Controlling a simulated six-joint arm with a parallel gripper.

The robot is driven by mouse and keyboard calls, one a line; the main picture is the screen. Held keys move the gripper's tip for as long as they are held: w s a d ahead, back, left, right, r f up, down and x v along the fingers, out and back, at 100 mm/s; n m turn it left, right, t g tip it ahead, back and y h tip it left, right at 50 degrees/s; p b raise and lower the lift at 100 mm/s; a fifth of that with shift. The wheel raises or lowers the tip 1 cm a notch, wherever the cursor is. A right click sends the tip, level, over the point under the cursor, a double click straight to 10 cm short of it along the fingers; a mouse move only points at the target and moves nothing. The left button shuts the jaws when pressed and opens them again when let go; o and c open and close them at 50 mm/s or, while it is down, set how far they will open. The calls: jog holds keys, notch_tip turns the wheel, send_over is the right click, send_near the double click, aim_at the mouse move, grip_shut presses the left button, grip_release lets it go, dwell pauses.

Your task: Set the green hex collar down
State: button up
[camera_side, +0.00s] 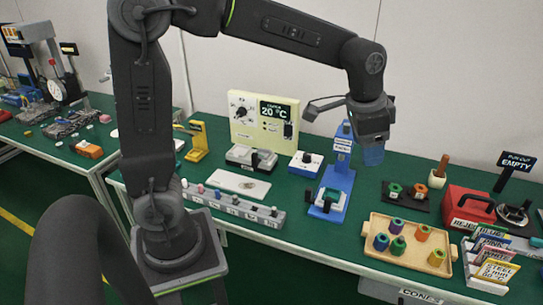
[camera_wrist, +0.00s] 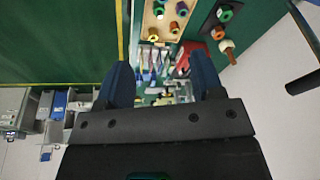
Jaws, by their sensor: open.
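Another green collar (camera_side: 395,188) sits on a black board (camera_side: 408,200). I cannot tell which green collar the task names. The blue stand (camera_side: 343,160) holds a teal-green piece (camera_side: 332,195) at its base, too small to make out.
A red box (camera_side: 468,207) and a rack of labelled cards (camera_side: 490,265) stand at the right. A grey row of numbered slots (camera_side: 232,208), a white dial box (camera_side: 306,165) and a temperature panel (camera_side: 263,120) stand left. Green bench shows between the stand and tray.

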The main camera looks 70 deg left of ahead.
jog(key=s+a+n+t, duration=0.2)
jog(key=s+a+n, duration=0.1)
jog(key=s, duration=1.6)
jog(key=shift+n+t, duration=0.4)
jog(key=shift+n, duration=0.3)
jog(key=shift+d, duration=0.1)
